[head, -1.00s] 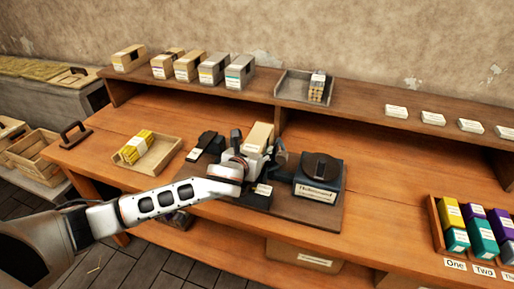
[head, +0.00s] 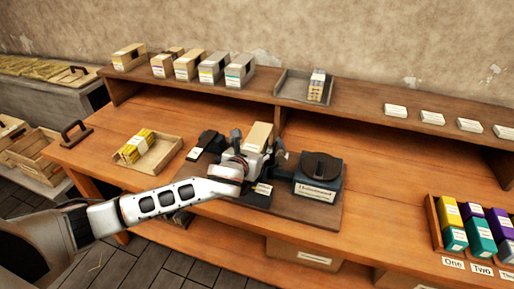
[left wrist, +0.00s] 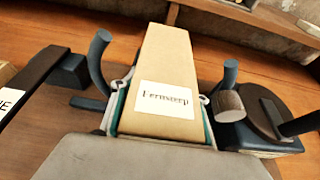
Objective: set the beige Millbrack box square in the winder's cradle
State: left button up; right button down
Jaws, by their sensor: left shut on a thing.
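A beige box (head: 259,136) stands over the winder (head: 318,177), a dark blue-grey machine on a dark board on the bench. In the left wrist view the box (left wrist: 174,70) carries a white label that reads roughly "Fernsterp", not Millbrack. My left gripper (head: 255,153) is shut on the box near its labelled end. The box lies between two upright blue-grey arms of the winder, one on the left (left wrist: 101,62) and one on the right (left wrist: 230,78). The cradle under the box is hidden, so I cannot tell whether the box rests in it. My right gripper is out of view.
Several labelled boxes (head: 188,66) stand on the raised back shelf, beside a grey tray (head: 291,86). A wooden tray of yellow pieces (head: 160,160) lies left of the winder. A rack of coloured boxes (head: 436,218) is at the right. The bench between winder and rack is clear.

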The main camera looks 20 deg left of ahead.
pick_arm(q)
jog(key=o, duration=1.2)
jog(key=shift+o, duration=0.2)
jog(key=shift+f, duration=0.1)
jog(key=shift+s, duration=0.1)
jog(key=v, duration=1.2)
jog(key=shift+r, duration=2.4)
